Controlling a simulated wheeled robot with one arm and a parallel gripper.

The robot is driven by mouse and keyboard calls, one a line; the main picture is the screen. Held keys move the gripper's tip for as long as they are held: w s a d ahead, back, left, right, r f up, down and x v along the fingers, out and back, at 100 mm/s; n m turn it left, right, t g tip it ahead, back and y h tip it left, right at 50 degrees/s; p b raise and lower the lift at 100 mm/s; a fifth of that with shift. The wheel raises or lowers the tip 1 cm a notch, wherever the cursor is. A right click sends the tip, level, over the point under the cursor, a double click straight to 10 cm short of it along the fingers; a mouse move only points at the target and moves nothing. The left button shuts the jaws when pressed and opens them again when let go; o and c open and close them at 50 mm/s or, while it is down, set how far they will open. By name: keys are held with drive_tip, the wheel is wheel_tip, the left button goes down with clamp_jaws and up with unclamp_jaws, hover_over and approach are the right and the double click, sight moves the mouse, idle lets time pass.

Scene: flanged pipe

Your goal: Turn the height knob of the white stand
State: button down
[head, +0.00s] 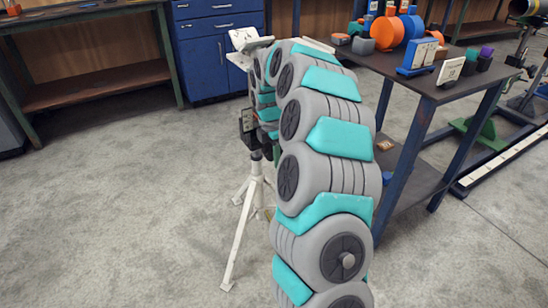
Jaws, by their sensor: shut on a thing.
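The white stand (241,225) is a tripod on the floor left of my arm. Its splayed legs and lower column show, and a white head piece (246,40) shows above. My grey and teal arm reaches away from me and bends down beside the stand, hiding part of its column. My gripper (248,128) is a small dark shape against the stand's column, at about mid height. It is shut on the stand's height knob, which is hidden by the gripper. The fingertips are too small to make out clearly.
A dark table (433,92) with orange, blue and grey parts stands close to the right of my arm. A blue cabinet (215,65) and a workbench (95,92) stand at the back left. The grey floor left of the stand is clear.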

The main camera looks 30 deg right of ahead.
drive_tip(key=c, duration=0.6)
unclamp_jaws()
drive_tip(key=shift+d, duration=0.1)
drive_tip(key=shift+o, duration=0.2)
drive_tip(key=shift+r, duration=0.1)
drive_tip(key=shift+a+r+b, duration=0.15)
drive_tip(key=shift+r+b, duration=0.05)
drive_tip(key=shift+r, duration=1.7)
drive_tip(key=shift+a+r+b, duration=0.1)
drive_tip(key=shift+r+b, duration=0.05)
drive_tip(key=shift+r, duration=1.75)
